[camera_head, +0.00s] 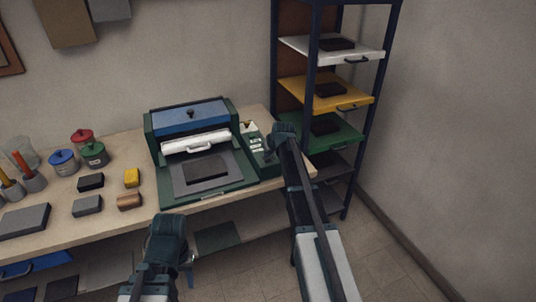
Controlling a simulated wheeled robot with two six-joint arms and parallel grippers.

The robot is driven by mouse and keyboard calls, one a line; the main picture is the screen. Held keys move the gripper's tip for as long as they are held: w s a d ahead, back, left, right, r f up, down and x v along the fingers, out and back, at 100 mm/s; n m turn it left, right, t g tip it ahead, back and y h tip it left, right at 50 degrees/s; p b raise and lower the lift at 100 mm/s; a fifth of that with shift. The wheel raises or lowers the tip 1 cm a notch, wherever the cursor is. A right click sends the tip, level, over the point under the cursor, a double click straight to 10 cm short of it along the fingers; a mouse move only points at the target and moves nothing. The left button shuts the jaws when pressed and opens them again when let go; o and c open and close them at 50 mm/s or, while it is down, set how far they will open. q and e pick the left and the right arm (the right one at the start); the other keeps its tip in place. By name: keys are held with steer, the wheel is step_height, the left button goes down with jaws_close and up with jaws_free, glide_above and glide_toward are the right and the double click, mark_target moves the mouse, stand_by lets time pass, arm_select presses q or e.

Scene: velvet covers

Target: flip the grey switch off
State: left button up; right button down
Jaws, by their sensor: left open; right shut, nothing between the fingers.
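A green machine (160,181) with a raised blue-topped cover stands on the workbench. A narrow control panel (247,131) with small pale labels runs along its right side. The grey switch is too small to make out clearly, or is hidden by my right arm. My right gripper (270,155) is shut and empty at the right edge of this panel; whether it touches anything there I cannot tell. My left gripper (188,262) is open in front of the bench, below its front edge and well away from the panel.
A shelf rack with white (350,54), yellow (345,98) and green (345,137) trays stands close right of the bench. The floor on the right is clear.

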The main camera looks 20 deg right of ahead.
steer(key=f+t+b, duration=0.1)
steer(key=b, duration=0.1)
steer(key=shift+s+f+b, duration=0.1)
steer(key=shift+s+b, duration=0.25)
steer(key=shift+s, duration=0.05)
steer(key=shift+w+r+p, duration=0.1)
steer(key=shift+r+p, duration=0.2)
steer(key=shift+p, duration=0.05)
steer(key=shift+w, duration=0.1)
steer(key=shift+w+r+p, duration=0.25)
steer(key=shift+w+p, duration=0.05)
steer(key=shift+w, duration=0.5)
